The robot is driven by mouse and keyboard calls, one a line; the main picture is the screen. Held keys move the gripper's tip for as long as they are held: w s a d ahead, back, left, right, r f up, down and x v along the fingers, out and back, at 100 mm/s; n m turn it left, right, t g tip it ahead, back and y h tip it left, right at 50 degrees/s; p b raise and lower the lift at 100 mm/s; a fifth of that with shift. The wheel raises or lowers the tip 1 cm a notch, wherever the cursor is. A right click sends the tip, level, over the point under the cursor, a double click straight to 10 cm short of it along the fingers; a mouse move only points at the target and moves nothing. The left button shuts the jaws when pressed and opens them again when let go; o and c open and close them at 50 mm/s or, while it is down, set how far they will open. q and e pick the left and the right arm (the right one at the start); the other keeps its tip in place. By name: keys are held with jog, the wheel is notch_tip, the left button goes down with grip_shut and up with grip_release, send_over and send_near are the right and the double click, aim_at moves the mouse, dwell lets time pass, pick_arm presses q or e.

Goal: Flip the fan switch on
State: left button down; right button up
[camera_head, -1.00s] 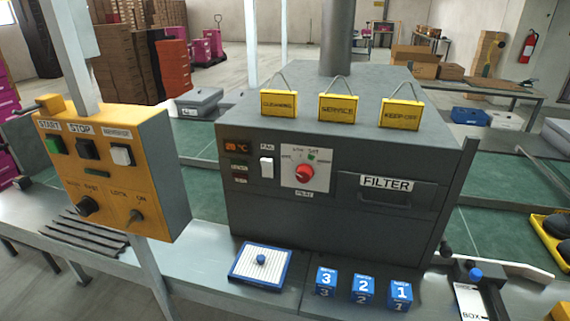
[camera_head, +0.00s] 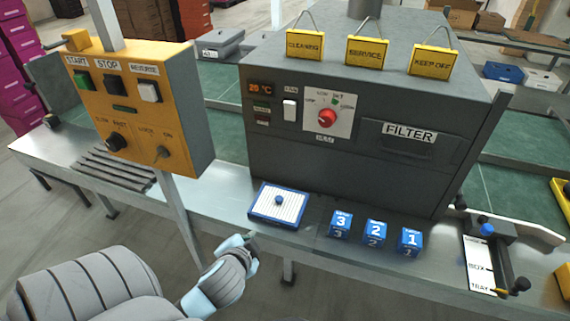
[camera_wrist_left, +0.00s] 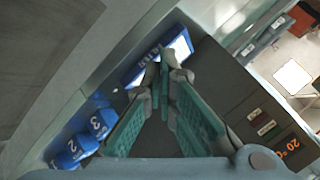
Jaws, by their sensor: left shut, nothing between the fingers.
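The fan switch (camera_head: 290,110) is a white rocker on the front of the dark grey machine (camera_head: 300,160), between the temperature display and the red heat knob. I cannot tell which way it is tipped. My left gripper (camera_head: 251,240) is low in front of the bench, below the blue-framed pad and well apart from the switch. In the left wrist view the left gripper (camera_wrist_left: 163,62) is shut with nothing between its fingers, pointing towards the blue-framed pad. My right gripper is not in view.
A yellow control box (camera_head: 140,100) on a post stands left of the machine. The blue-framed pad (camera_head: 262,212) and blue number blocks (camera_head: 375,233) lie on the bench before it. Yellow signs (camera_head: 367,52) stand on top. The red knob (camera_head: 327,117) is close to the switch.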

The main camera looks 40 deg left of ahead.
aim_at(289, 105)
pick_arm(q)
jog(key=w+a+r+m+t, duration=0.1)
jog(key=w+r+m+t, duration=0.4)
jog(key=r, duration=0.5)
jog(key=w+a+r+m+t, duration=0.1)
jog(key=w+r+m+t, duration=0.4)
jog(key=r, duration=0.4)
jog(key=shift+w+a+r+m+t+y, duration=0.3)
jog(key=shift+w+a+r+y, duration=0.1)
jog(key=shift+w, duration=0.25)
jog(key=shift+w, duration=0.1)
jog(key=p+x, duration=0.2)
jog(key=x, duration=1.2)
jog(key=shift+a+f, duration=0.1)
jog(key=shift+f, duration=0.1)
